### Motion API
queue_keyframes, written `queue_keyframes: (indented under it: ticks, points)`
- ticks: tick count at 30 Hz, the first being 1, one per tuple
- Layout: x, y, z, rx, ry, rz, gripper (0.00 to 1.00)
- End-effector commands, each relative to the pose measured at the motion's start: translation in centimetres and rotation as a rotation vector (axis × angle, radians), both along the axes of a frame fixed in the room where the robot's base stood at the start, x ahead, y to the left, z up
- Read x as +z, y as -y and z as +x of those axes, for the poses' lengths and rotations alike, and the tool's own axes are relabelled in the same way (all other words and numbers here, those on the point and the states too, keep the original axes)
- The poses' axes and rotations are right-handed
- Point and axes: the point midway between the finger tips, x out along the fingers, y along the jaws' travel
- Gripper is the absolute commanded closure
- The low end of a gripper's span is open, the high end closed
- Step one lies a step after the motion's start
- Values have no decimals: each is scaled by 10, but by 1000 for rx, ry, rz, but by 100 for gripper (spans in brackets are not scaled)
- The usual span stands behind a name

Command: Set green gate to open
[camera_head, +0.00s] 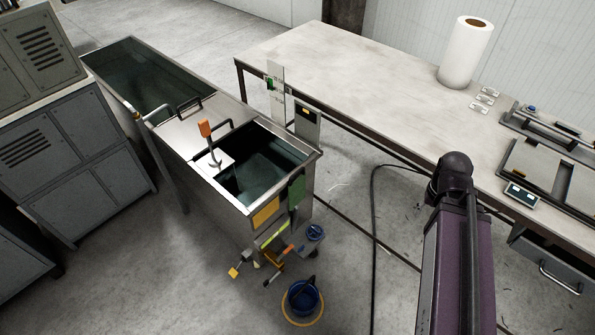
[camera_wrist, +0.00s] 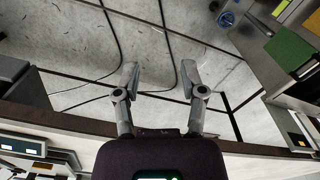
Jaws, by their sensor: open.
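A green plate (camera_head: 297,190) hangs on the near right corner of the metal water tank (camera_head: 240,207), beside a yellow plate (camera_head: 265,213). The green plate also shows at the right of the wrist view (camera_wrist: 291,51). A smaller green part (camera_head: 269,83) sits on a pale upright panel behind the tank; I cannot tell which green piece is the gate. My gripper (camera_wrist: 160,75) is open and empty, over the floor near the table edge and apart from the tank. In the head view only my purple arm shows; the gripper is hidden.
An orange-handled lever (camera_head: 206,130) stands over the tank. Valves with coloured handles (camera_head: 275,250) and a blue bucket (camera_head: 302,298) are at its near end. A long table (camera_head: 360,75) carries a white roll (camera_head: 465,52). A black cable (camera_head: 374,230) lies on open floor.

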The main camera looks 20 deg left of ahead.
Motion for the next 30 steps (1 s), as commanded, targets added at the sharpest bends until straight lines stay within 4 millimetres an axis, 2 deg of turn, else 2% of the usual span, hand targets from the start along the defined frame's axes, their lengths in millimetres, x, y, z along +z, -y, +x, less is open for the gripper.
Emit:
queue_keyframes:
  ticks: [8, 13, 20, 26, 30]
  points:
    - [-1, -3, 4, -3, 2, 1, 47]
    - [-4, -21, 20, -22, 10, 8, 47]
    - [-12, -81, 64, -84, 31, 32, 47]
    - [-21, -155, 105, -160, 48, 68, 47]
    - [-27, -213, 128, -215, 55, 96, 47]
